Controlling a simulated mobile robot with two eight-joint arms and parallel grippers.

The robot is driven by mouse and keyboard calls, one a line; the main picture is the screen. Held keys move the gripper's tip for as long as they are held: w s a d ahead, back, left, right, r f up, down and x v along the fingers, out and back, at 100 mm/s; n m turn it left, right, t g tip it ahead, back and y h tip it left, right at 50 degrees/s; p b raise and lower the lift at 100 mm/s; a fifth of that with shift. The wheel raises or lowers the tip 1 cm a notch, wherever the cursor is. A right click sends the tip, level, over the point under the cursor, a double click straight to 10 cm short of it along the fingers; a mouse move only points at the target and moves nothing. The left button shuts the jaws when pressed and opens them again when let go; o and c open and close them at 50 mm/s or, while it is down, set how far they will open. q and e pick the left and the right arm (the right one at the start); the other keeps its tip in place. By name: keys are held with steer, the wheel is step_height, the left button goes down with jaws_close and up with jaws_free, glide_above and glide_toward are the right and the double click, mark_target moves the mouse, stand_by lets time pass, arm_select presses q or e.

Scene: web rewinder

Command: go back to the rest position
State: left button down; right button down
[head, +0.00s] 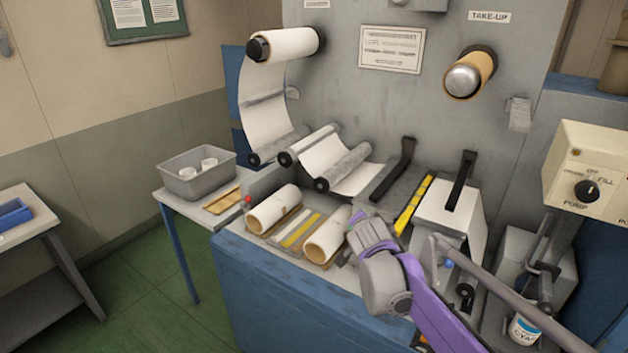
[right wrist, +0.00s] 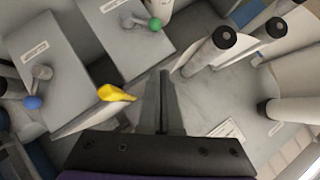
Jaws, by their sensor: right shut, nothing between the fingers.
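My right arm comes in from the lower right in the head view, purple with a grey wrist. It reaches over the front of the blue machine bench (head: 290,295), near the cardboard cores. Its fingertips are hard to make out there. In the right wrist view my right gripper (right wrist: 163,100) is shut, with its fingers together and nothing between them. It hangs above grey machine surfaces and is apart from the rollers. My left gripper is not in view.
Two cores, one left (head: 274,208) and one right (head: 327,235), lie on the bench. A white web runs from the upper roll (head: 290,43) over rollers. A grey bin (head: 196,176) stands left. A control box (head: 590,175) and lever-topped blocks crowd the right. Green floor is clear at lower left.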

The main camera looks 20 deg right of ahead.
steer(key=s+a+f+n+g+y, duration=0.1)
steer(key=s+a+f+n, duration=0.3)
steer(key=s, duration=0.5)
steer(key=s+a+f+n+g+y, duration=0.2)
steer(key=s+a+f+n, duration=0.2)
steer(key=s, duration=0.6)
steer(key=s+a+f+n+g+y, duration=0.1)
steer(key=s+a+f+n+g, duration=0.1)
steer(key=s+a+f+n, duration=0.2)
steer(key=s+f+n, duration=0.1)
steer(key=s+f, duration=0.2)
steer(key=s, duration=0.3)
steer(key=shift+s+a+f+n+y, duration=0.2)
steer(key=shift+a+f+n+y, duration=0.1)
steer(key=shift+a+y, duration=0.1)
